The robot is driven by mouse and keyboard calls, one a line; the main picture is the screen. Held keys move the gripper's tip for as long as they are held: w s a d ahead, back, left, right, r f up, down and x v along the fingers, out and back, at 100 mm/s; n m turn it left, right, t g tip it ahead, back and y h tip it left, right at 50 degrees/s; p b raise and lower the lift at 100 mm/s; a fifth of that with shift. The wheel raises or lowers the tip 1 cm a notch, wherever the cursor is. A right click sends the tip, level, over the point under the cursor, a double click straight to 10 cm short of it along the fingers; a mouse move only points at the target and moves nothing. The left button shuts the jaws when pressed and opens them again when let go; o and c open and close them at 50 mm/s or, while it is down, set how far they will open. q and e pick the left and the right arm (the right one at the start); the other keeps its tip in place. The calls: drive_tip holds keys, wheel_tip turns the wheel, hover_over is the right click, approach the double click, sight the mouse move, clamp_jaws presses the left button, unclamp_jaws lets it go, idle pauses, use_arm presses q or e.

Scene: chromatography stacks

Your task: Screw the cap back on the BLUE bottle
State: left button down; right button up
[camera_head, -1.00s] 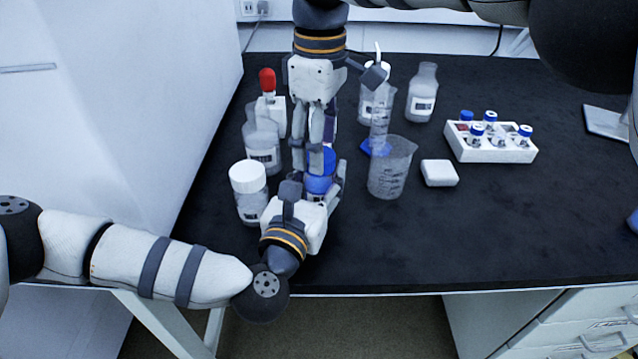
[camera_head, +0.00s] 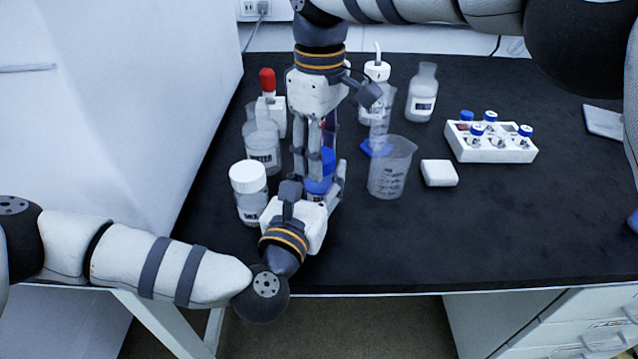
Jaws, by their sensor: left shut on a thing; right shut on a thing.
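The blue bottle (camera_head: 318,187) stands at the front left of the bench, largely hidden by my two grippers. My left gripper (camera_head: 316,182), whose arm comes in from the lower left, is shut around the bottle from the front. My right gripper (camera_head: 322,168) points straight down over the bottle and is shut on the blue cap (camera_head: 328,157). The cap is at the bottle's top, partly covered by the fingers. Whether its threads are engaged cannot be told.
A white-capped bottle (camera_head: 248,194) stands close to the left of the grippers, with a clear bottle (camera_head: 262,148) behind it. A beaker (camera_head: 390,170) and a measuring cylinder (camera_head: 381,115) stand close to the right. A vial rack (camera_head: 491,148) is farther right. The front right bench is clear.

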drive_tip(key=o, duration=1.4)
drive_tip(key=shift+c, duration=0.2)
wheel_tip(320, 180, up, 12)
drive_tip(key=shift+s, duration=0.15)
use_arm(q)
drive_tip(key=c, duration=0.8)
unclamp_jaws()
drive_tip(key=shift+o, duration=0.2)
